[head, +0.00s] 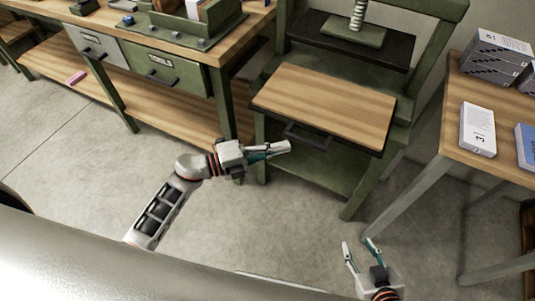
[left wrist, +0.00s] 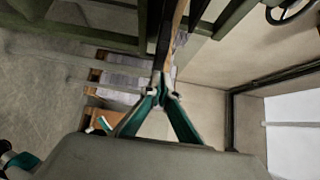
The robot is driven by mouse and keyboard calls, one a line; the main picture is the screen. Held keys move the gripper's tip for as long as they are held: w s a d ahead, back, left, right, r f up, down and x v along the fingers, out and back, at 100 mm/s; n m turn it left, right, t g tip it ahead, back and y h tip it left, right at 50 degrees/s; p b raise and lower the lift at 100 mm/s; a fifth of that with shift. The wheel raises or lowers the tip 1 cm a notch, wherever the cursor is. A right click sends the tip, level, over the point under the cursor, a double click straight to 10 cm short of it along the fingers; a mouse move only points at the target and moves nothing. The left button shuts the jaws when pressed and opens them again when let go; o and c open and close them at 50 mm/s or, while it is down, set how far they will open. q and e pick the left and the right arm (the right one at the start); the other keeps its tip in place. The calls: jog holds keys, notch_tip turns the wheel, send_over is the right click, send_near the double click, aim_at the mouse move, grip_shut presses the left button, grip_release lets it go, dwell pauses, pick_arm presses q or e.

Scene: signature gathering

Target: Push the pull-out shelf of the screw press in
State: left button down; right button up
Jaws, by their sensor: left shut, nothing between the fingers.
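The pull-out shelf (head: 330,103) has a wooden top and a dark front with a dark handle (head: 308,138). It sticks out from the green screw press (head: 262,135), below the press plate (head: 368,36). My left gripper (head: 288,147) is shut and empty, just in front of the shelf's front edge, left of and close to the handle. I cannot tell whether it touches. In the left wrist view its fingertips (left wrist: 160,88) meet near a wooden edge. My right gripper (head: 360,243) is open and empty, low in front of the press, away from the shelf.
A green workbench (head: 120,75) with drawers stands at the left. A wooden table (head: 490,165) with white and blue boxes (head: 478,130) stands at the right. The concrete floor (head: 290,220) in front of the press is clear.

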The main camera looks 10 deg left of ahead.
pick_arm(q)
jog(key=shift+w+d, duration=0.2)
jog(key=shift+w, duration=0.65)
pick_arm(e)
jog(key=shift+s+f, duration=0.1)
jog(key=shift+f, duration=0.05)
pick_arm(q)
jog(key=shift+w, duration=0.1)
